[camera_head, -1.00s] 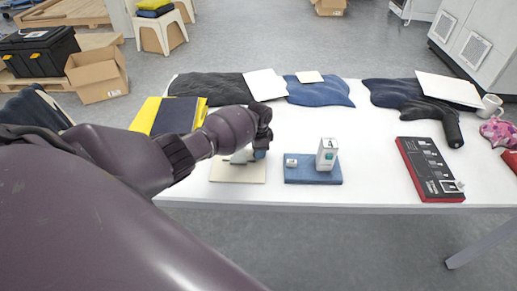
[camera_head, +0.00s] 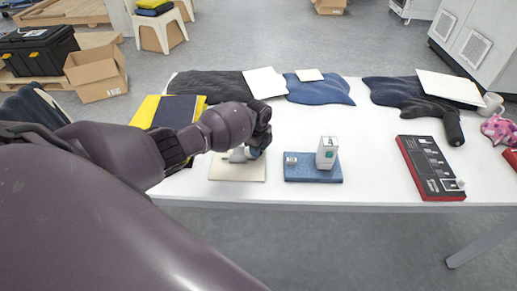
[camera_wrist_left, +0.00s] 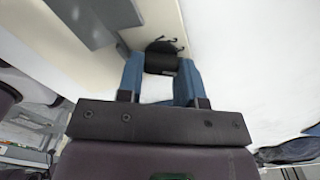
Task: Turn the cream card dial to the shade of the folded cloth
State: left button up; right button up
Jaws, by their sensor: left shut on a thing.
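The cream card (camera_head: 237,175) lies at the table's front edge, left of centre, with a small grey-white part standing on it. My left gripper (camera_head: 256,150) is over its far right part and hides much of what is there. In the left wrist view, the blue fingertips of my left gripper (camera_wrist_left: 160,82) are shut on a small dark knob, seemingly the dial (camera_wrist_left: 161,57), on the cream surface. The dial's shade marks cannot be read. A folded navy cloth (camera_head: 176,112) lies on yellow cloth behind my left forearm. My right gripper is not in view.
A blue board (camera_head: 300,176) with a white block (camera_head: 327,152) stands to the right. A red and black panel (camera_head: 430,168) lies farther right. Dark and blue cloths with white cards (camera_head: 265,83) line the back. The table's middle is clear.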

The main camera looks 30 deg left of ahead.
pick_arm(q)
jog(key=shift+m, duration=0.4)
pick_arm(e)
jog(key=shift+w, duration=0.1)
pick_arm(q)
jog(key=o, duration=0.9)
jog(key=shift+o, duration=0.2)
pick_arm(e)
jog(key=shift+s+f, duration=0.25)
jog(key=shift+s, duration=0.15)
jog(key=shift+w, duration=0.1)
